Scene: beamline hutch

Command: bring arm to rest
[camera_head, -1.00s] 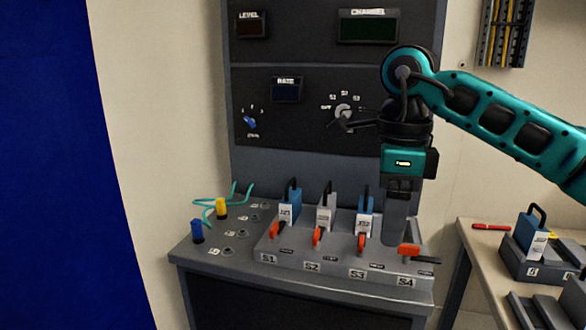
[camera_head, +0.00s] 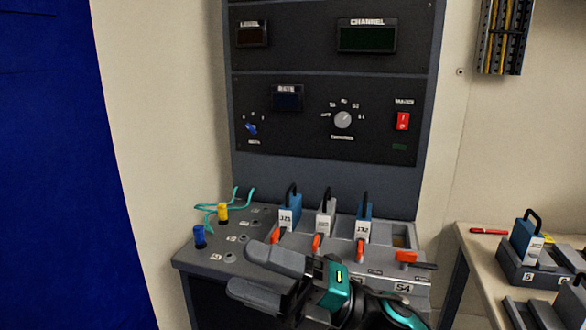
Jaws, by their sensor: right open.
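My right gripper (camera_head: 255,274) is low in front of the console, its fingers pointing left and spread apart with nothing between them. Three modules stand in slots of the grey console desk (camera_head: 190,257): a blue one (camera_head: 289,214), a grey one (camera_head: 325,218) and another blue one (camera_head: 363,220). The S4 slot (camera_head: 401,241) is empty. My left gripper is out of view.
The panel (camera_head: 300,140) behind has a channel knob (camera_head: 342,119) and a red switch (camera_head: 403,121). Blue (camera_head: 199,237) and yellow (camera_head: 222,213) plugs with green cables stand at left. At right, a table (camera_head: 477,257) bears a rack with a blue module (camera_head: 527,240) and a red pen (camera_head: 489,231).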

